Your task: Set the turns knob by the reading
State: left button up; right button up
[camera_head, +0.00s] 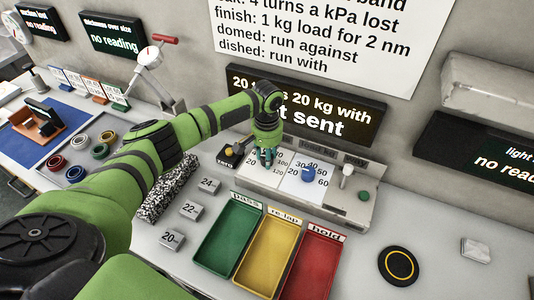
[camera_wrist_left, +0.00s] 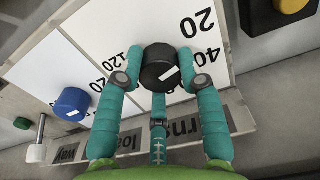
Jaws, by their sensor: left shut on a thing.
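My left gripper (camera_head: 265,157) is at the turns dial of the grey control panel (camera_head: 338,211). In the left wrist view its teal fingers (camera_wrist_left: 160,85) are shut around the black turns knob (camera_wrist_left: 158,60). The knob has a white pointer mark, and 20, 40 and 120 show on the white dial around it. In the head view the gripper hides the knob. The blue load knob (camera_head: 308,174) stands to its right, on its own dial. The dark display (camera_head: 345,112) behind the panel reads "20 kg with" and "sent", partly covered by my arm. My right gripper is out of view.
Green (camera_head: 205,268), yellow (camera_head: 247,281) and red (camera_head: 290,292) trays stand before the panel. A white lever (camera_head: 346,170) and green button (camera_head: 364,195) are on its right. A wall notice (camera_head: 320,30) gives rules. Number blocks (camera_head: 191,210) lie left of the trays.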

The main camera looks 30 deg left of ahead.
pick_arm(q)
jog(key=m+p, duration=0.1)
jog(key=m, duration=0.2)
jog(key=shift+p, duration=0.3)
jog(key=shift+f+m+p, duration=0.1)
jog(key=shift+m+p, duration=0.4)
jog(key=shift+m, duration=1.7)
jog(key=o, duration=1.1)
jog(key=shift+o, duration=0.2)
notch_tip(320, 180, up, 12)
